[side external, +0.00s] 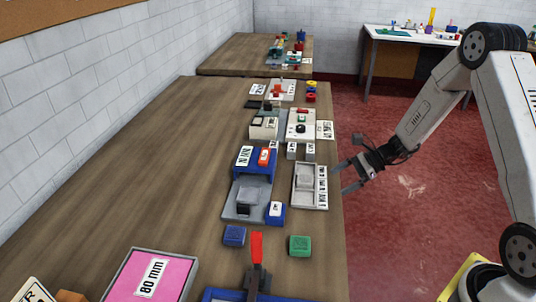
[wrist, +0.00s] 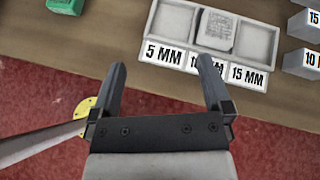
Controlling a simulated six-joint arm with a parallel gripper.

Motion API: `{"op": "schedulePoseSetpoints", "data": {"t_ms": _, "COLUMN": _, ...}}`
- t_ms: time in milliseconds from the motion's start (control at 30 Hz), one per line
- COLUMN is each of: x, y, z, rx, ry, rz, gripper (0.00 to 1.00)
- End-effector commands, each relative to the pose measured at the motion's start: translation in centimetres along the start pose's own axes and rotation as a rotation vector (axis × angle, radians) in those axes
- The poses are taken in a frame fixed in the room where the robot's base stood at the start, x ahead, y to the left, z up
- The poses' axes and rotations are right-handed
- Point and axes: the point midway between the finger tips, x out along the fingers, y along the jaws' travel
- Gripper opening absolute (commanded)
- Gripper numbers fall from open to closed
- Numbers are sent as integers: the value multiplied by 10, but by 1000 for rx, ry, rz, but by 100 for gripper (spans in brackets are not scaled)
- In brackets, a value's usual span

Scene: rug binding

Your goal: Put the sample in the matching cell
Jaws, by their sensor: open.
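A pale grey tray (wrist: 149,22) with three cells lies near the table edge, labelled 5 MM, one partly hidden label that starts with 1, and 15 MM. A light grey square sample (wrist: 216,30) sits in the middle cell. The side view also shows the tray (side external: 322,171) and the grey sample in its middle (side external: 306,184). My gripper (wrist: 162,75) is open, with nothing between its fingers. In the side view my gripper (side external: 344,178) is just right of the tray, off the table edge. My right finger covers part of the middle label.
Two pale blocks marked 15 (wrist: 306,24) and 10 (wrist: 303,63) stand right of the tray in the wrist view. A green block (side external: 299,245), a blue block (side external: 234,235) and a blue-grey fixture (side external: 243,190) are nearby.

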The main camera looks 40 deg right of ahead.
Motion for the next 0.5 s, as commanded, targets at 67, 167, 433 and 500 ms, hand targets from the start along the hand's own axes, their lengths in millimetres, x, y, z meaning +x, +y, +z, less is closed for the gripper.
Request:
{"op": "schedulePoseSetpoints", "data": {"t_ms": 67, "x": 5, "y": 21, "z": 14, "rx": -122, "ry": 74, "rz": 89, "gripper": 100}}
{"op": "schedulePoseSetpoints", "data": {"t_ms": 167, "x": 7, "y": 48, "z": 25, "rx": -291, "ry": 169, "rz": 201, "gripper": 100}}
{"op": "schedulePoseSetpoints", "data": {"t_ms": 433, "x": -4, "y": 106, "z": 44, "rx": -801, "ry": 389, "rz": 472, "gripper": 100}}
{"op": "schedulePoseSetpoints", "data": {"t_ms": 500, "x": -8, "y": 117, "z": 48, "rx": -946, "ry": 437, "rz": 533, "gripper": 100}}
